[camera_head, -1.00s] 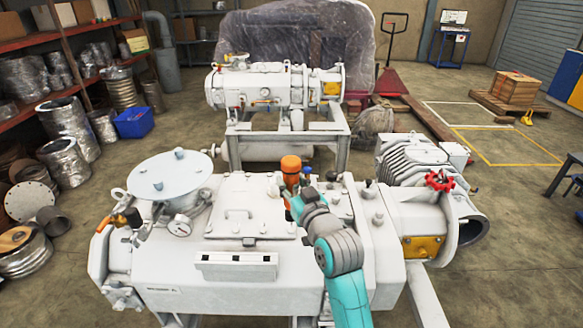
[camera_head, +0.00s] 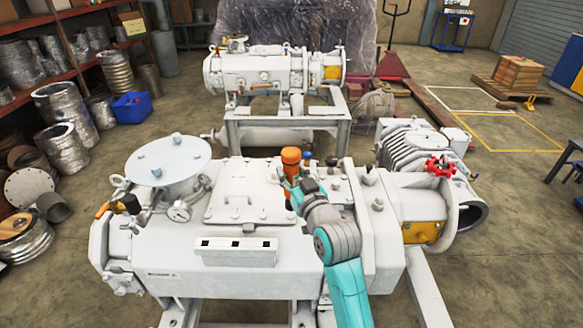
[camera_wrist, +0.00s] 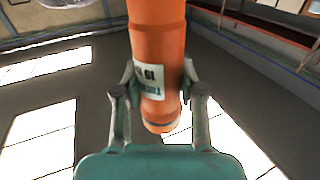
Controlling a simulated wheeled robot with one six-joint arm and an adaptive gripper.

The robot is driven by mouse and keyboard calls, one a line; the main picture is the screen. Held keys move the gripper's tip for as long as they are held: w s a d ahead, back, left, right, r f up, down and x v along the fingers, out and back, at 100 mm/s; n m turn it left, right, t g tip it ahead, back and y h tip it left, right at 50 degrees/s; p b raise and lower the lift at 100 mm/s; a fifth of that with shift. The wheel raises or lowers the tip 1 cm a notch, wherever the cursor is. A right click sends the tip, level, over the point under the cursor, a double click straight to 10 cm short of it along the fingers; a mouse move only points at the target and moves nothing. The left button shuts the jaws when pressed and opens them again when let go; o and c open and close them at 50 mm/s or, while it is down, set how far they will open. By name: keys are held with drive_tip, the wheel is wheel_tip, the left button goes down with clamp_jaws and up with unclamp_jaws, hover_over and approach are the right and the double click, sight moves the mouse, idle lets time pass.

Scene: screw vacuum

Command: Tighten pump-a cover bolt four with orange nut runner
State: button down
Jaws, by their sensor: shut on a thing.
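The orange nut runner (camera_head: 290,161) stands upright above the near white pump (camera_head: 215,268), by the right edge of its raised square cover (camera_head: 248,190). My gripper (camera_head: 290,184) is shut on the nut runner and partly hidden behind my wrist in the head view. In the wrist view my gripper (camera_wrist: 158,95) has one finger on each side of the orange body (camera_wrist: 158,60), which carries a pale label. Bolts show along the cover's edges. The tool's lower end and the bolt under it are hidden, so I cannot tell whether they touch.
A red handwheel (camera_head: 440,166) and ribbed motor housing (camera_head: 415,145) are at the right.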

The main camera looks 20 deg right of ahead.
drive_tip(key=shift+f, duration=2.1)
idle(0.4)
drive_tip(key=c, duration=1.2)
unclamp_jaws()
drive_tip(key=shift+c, duration=0.2)
clamp_jaws()
